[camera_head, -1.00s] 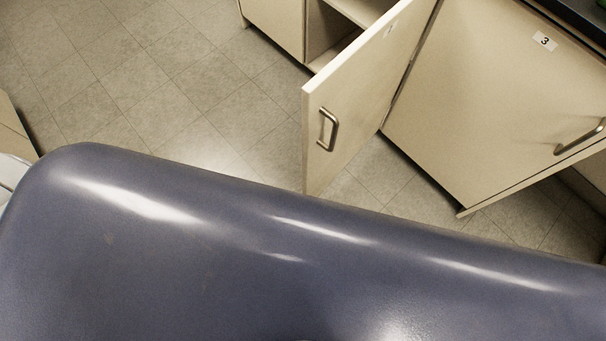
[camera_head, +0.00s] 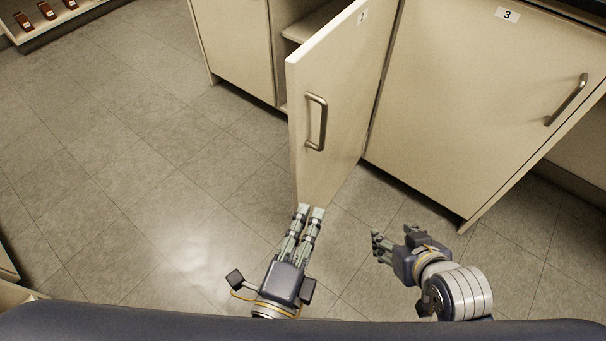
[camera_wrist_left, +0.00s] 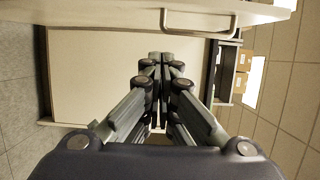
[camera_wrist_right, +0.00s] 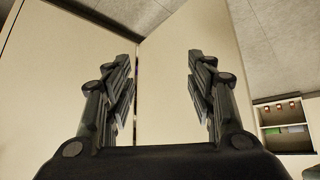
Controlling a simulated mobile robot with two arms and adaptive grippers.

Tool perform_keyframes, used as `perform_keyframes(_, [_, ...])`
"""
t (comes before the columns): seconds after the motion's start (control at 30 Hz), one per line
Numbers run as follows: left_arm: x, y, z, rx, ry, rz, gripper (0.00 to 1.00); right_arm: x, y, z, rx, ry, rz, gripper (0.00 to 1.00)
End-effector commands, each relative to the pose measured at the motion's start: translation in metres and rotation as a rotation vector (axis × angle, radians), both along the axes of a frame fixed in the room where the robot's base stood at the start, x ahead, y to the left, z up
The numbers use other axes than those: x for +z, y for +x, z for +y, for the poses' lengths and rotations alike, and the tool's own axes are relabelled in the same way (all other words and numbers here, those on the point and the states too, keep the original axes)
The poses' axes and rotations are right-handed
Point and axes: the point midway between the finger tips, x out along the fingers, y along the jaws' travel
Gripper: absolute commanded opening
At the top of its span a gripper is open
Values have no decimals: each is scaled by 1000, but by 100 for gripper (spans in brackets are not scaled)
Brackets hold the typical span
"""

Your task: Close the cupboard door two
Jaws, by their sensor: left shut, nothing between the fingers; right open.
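A cream cupboard door (camera_head: 340,100) stands open in the head view, swung out toward me, with a metal bar handle (camera_head: 316,122). Its label (camera_head: 362,17) is too small to read surely. My left gripper (camera_head: 311,212) is shut and empty, its tips by the door's lower near corner; I cannot tell whether they touch. The left wrist view shows the handle (camera_wrist_left: 200,31) above the closed fingers (camera_wrist_left: 164,62). My right gripper (camera_head: 394,238) is open and empty, right of the door, below the cupboard marked 3. The right wrist view shows its fingers (camera_wrist_right: 163,75) spread before cream panels.
The closed door marked 3 (camera_head: 470,110) with its handle (camera_head: 567,99) stands to the right. A cupboard front (camera_head: 234,45) and an open interior (camera_head: 290,45) lie left of the open door. A shelf with brown items (camera_head: 60,20) is far left. Grey floor (camera_head: 130,170) is clear.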

Motion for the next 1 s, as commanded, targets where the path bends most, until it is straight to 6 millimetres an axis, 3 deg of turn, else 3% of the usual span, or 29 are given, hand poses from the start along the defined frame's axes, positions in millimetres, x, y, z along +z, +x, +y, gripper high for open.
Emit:
perform_keyframes(0.43, [3, 46, -14, 1, -2, 1, 0, -25, -74, -23, -28, -71, 343, 51])
perform_keyframes(0.53, [5, 69, -20, 2, -1, -1, 0, -19, -84, -26, -30, -79, 381, 51])
perform_keyframes(0.67, [4, 94, -28, 2, -2, 0, 0, -13, -84, -26, -31, -80, 384, 51])
perform_keyframes(0.8, [1, 104, -8, 1, 2, 3, 0, -9, -84, -26, -31, -80, 383, 51])
perform_keyframes(1.0, [0, 112, 5, 0, 0, 2, 0, -15, -82, -26, -31, -80, 386, 51])
